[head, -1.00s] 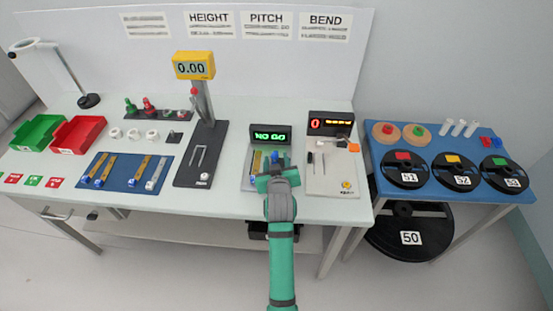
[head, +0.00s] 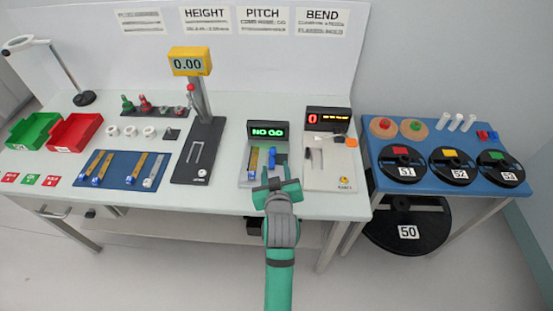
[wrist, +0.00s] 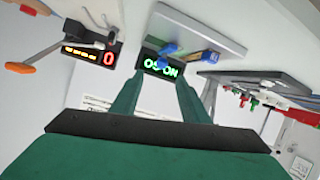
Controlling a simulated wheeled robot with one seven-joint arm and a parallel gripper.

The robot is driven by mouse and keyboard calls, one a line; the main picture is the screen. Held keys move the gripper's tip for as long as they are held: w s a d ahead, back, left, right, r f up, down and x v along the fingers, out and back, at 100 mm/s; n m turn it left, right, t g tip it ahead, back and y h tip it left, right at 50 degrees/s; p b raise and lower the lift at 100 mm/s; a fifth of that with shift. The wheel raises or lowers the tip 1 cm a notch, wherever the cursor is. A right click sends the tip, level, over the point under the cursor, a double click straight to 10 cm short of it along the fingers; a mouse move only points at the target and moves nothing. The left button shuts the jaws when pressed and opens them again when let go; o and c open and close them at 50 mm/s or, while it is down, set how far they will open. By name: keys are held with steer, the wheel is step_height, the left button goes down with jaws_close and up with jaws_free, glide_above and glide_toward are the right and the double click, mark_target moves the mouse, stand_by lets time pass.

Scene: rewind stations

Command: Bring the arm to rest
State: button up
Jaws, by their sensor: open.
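My gripper (head: 276,183) is in front of the pitch station (head: 258,177) at the table's front edge, in the head view. In the wrist view its two green fingers (wrist: 160,95) stand apart with nothing between them. The pitch station's display reads NO GO (head: 268,131). A brass piece with a blue end (head: 253,162) and a blue block (head: 281,155) are on that station, beyond my gripper. They also show in the wrist view, beyond the fingertips. My green arm reaches up from the bottom of the head view.
The bend station (head: 327,178) stands right of my gripper, and the height gauge (head: 191,65) stands to the left. A blue mat (head: 118,183) with several gauge pieces and a red bin (head: 75,132) lie further left. A blue side table (head: 455,190) holds spools. Floor before the table is clear.

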steer(key=shift+m+t, duration=0.3)
steer(key=shift+m, duration=0.6)
steer(key=s+f, duration=0.4)
steer(key=s, duration=0.1)
steer(key=s+f, duration=0.2)
steer(key=s, duration=0.1)
steer(key=shift+s+a+f, duration=0.2)
steer(key=shift+a, duration=0.05)
steer(key=s+d+f+m+h, duration=0.15)
steer(key=s+f, duration=0.25)
steer(key=s, duration=0.7)
steer(key=s+d+r, duration=0.2)
steer(key=s, duration=0.8)
steer(key=s+d+r+t, duration=0.1)
steer(key=s+d+r, duration=0.1)
steer(key=s, duration=0.9)
steer(key=shift+s+r+m, duration=0.15)
steer(key=shift+s+m, duration=0.15)
steer(key=shift+m, duration=0.05)
